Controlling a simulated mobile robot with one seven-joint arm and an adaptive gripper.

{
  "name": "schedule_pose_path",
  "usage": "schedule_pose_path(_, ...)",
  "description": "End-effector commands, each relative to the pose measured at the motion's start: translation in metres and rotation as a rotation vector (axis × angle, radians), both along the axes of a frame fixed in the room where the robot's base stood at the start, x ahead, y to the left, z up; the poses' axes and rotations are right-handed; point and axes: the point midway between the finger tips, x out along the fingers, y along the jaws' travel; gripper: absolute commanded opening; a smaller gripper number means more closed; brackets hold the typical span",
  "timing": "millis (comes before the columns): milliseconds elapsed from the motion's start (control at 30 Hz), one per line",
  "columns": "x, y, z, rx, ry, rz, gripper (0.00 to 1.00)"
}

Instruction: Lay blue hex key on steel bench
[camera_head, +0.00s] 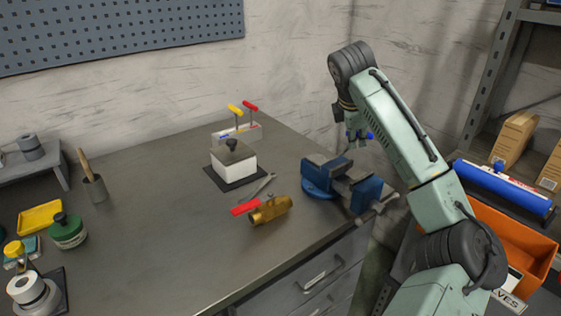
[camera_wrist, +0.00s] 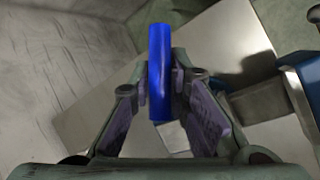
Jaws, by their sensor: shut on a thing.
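My gripper (camera_head: 357,135) is raised above the far right end of the steel bench (camera_head: 150,215), behind and above the blue vise. It is shut on the blue hex key (camera_head: 370,136). In the wrist view, the key's blue handle (camera_wrist: 159,60) stands between the two fingers of my gripper (camera_wrist: 162,85). The key's metal shaft cannot be made out. The key is clear of the bench top.
A blue vise (camera_head: 345,188), a brass valve (camera_head: 270,209) and a wrench (camera_head: 263,186) occupy the bench's right side. A white box (camera_head: 233,164) stands behind, near a holder (camera_head: 242,130) with yellow and red keys. The front middle is bare.

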Motion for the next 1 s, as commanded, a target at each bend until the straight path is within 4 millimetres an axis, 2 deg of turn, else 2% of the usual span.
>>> schedule_pose_path(33,0.015,0.032,0.005,0.039,-0.064,-0.007,0.00)
schedule_pose_path(200,0.047,0.113,0.019,0.141,-0.266,-0.069,0.00)
schedule_pose_path(300,0.057,0.149,0.026,0.180,-0.349,-0.089,0.00)
schedule_pose_path(400,0.063,0.172,0.030,0.203,-0.402,-0.103,0.00)
schedule_pose_path(500,0.066,0.184,0.032,0.215,-0.430,-0.109,0.00)
schedule_pose_path(667,0.066,0.186,0.026,0.218,-0.440,-0.113,0.00)
schedule_pose_path(867,0.062,0.183,0.006,0.216,-0.438,-0.113,0.00)
schedule_pose_path(1000,0.059,0.179,-0.015,0.216,-0.438,-0.114,0.00)
